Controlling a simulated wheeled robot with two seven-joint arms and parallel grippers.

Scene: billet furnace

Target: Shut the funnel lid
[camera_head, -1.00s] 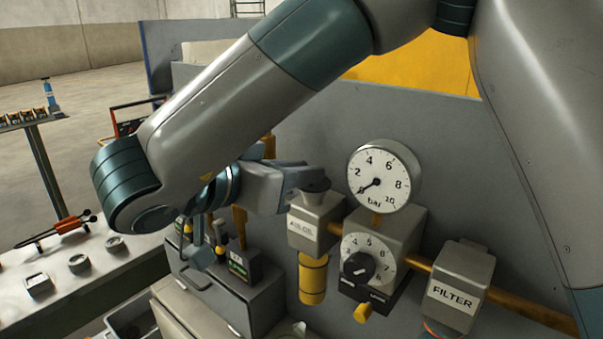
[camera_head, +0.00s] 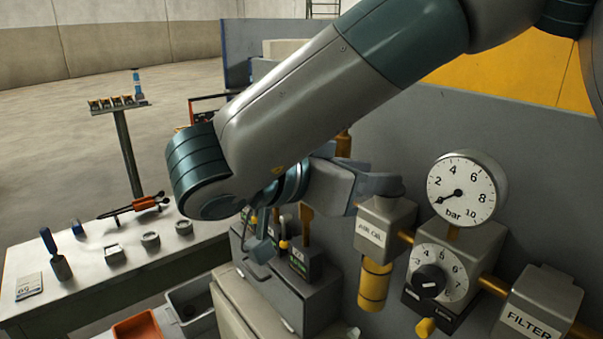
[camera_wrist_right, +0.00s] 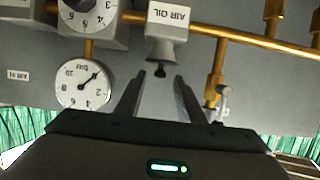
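The AIR OIL unit (camera_head: 385,228) is a grey box on the yellow pipe with a yellow cylinder below it. In the right wrist view, which is upside down, the AIR OIL unit (camera_wrist_right: 170,16) carries a grey funnel (camera_wrist_right: 164,51) with a small dark knob-like part (camera_wrist_right: 160,70) at its end. I cannot tell the lid's exact angle. My right gripper (camera_wrist_right: 159,79) is open, its two fingers apart with the dark part between or just beyond the tips. My left gripper is out of view.
A pressure gauge (camera_head: 466,190), a dial regulator (camera_head: 442,277) and a FILTER box (camera_head: 541,308) sit right of the unit. A grey panel (camera_head: 400,125) stands behind. A table (camera_head: 88,262) with small tools is at left, with bins (camera_head: 138,328) beside it.

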